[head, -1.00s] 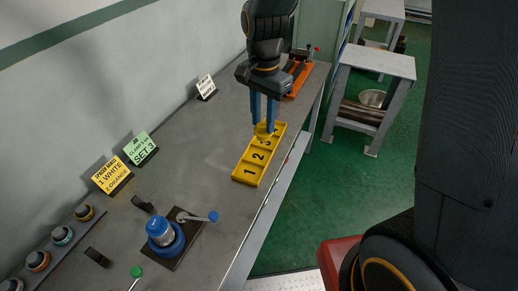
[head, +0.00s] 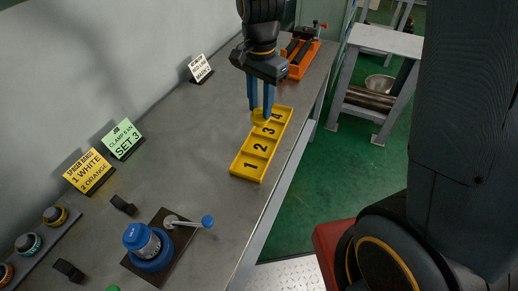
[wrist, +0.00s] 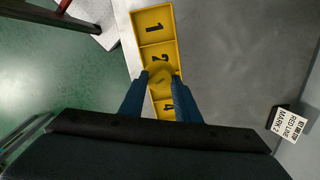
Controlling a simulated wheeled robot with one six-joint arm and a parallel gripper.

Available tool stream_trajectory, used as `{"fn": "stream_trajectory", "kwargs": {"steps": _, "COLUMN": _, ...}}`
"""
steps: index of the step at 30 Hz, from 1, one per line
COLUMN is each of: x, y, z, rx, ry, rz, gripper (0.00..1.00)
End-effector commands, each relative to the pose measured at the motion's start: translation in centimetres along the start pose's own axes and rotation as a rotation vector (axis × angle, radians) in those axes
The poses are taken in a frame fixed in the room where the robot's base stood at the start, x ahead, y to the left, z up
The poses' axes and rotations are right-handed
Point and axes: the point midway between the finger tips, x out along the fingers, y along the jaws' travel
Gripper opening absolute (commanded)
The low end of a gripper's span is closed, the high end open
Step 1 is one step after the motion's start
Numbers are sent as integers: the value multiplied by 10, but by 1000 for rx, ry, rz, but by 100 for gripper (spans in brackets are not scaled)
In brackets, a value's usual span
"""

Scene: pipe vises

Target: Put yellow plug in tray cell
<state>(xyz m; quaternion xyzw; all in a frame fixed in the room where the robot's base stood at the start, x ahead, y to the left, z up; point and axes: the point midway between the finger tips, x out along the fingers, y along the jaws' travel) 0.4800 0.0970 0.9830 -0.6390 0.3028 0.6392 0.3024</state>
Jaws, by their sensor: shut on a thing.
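The yellow plug (head: 262,117) is held between the blue fingers of my gripper (head: 262,112). The yellow tray (head: 236,169) lies on the bench, with a row of cells numbered 1 to 4. In the head view the plug overlaps the tray's left side by cells 3 and 4. In the wrist view the plug (wrist: 160,76) sits between the fingertips (wrist: 160,80) and hides most of cell 3, with cells 1 and 2 beyond it and the 4 nearer. I cannot tell whether the plug touches the tray (wrist: 139,40).
A blue vise (head: 148,248) with a lever stands at the near end of the bench (head: 190,130). An orange vise (head: 298,62) stands at the far end. Several signs stand along the wall. Bare bench lies left of the tray; the bench edge is close on its right.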

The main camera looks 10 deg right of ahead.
Motion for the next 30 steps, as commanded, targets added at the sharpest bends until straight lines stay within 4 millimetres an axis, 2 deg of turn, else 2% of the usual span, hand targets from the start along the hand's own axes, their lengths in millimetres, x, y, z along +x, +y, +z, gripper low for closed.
{"fn": "stream_trajectory", "kwargs": {"steps": 4, "x": 12, "y": 0, "z": -1, "rx": 0, "ry": -1, "rz": 3, "gripper": 3}}
{"fn": "stream_trajectory", "kwargs": {"steps": 12, "x": 54, "y": 0, "z": 0, "rx": -1, "ry": -1, "rz": 3, "gripper": 3}}
{"fn": "stream_trajectory", "kwargs": {"steps": 17, "x": 64, "y": -1, "z": 0, "rx": -2, "ry": 0, "rz": 1, "gripper": 3}}
{"fn": "stream_trajectory", "kwargs": {"steps": 25, "x": 96, "y": 0, "z": 1, "rx": -3, "ry": -1, "rz": 2, "gripper": 3}}
{"fn": "stream_trajectory", "kwargs": {"steps": 30, "x": 104, "y": -1, "z": 1, "rx": -3, "ry": 0, "rz": -1, "gripper": 3}}
